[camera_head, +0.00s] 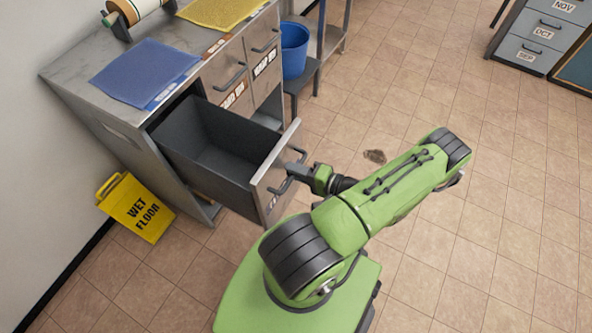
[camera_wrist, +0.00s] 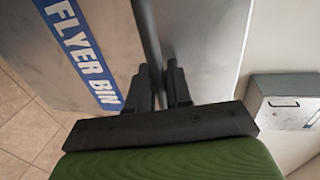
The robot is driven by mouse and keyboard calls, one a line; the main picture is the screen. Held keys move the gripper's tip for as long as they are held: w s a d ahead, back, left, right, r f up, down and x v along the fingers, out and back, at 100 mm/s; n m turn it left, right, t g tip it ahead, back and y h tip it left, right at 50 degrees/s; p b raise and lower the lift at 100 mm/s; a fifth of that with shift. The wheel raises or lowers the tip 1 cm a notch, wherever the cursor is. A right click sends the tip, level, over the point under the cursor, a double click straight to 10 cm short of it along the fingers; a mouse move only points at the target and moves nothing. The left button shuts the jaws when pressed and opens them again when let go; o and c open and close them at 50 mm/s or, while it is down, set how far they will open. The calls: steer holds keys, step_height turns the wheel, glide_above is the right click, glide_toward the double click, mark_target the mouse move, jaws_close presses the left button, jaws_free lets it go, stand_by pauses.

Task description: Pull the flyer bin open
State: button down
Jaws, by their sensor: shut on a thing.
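The flyer bin (camera_head: 222,150) is a dark, deep drawer at the near end of the grey cabinet. It stands pulled well out, and its inside looks empty. Its label (camera_wrist: 83,50) reads "FLYER BIN" in white on blue in the wrist view. My gripper (camera_head: 297,172) is at the bin's front and shut on its bar handle (camera_wrist: 146,35). In the wrist view the two dark fingers (camera_wrist: 164,86) sit on either side of the bar. The arm hides part of the handle in the head view.
The grey cabinet (camera_head: 88,88) carries a blue mat (camera_head: 144,72) and a yellow mat (camera_head: 220,11). Shut drawers are beside the bin. A yellow wet floor sign (camera_head: 136,207) stands left of it. A blue bucket (camera_head: 293,50) is behind.

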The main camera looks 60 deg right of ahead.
steer(key=c, duration=1.2)
jaws_free()
steer(key=p+v, duration=0.1)
steer(key=v, duration=1.4)
steer(key=shift+s+a, duration=0.1)
steer(key=shift+s, duration=0.25)
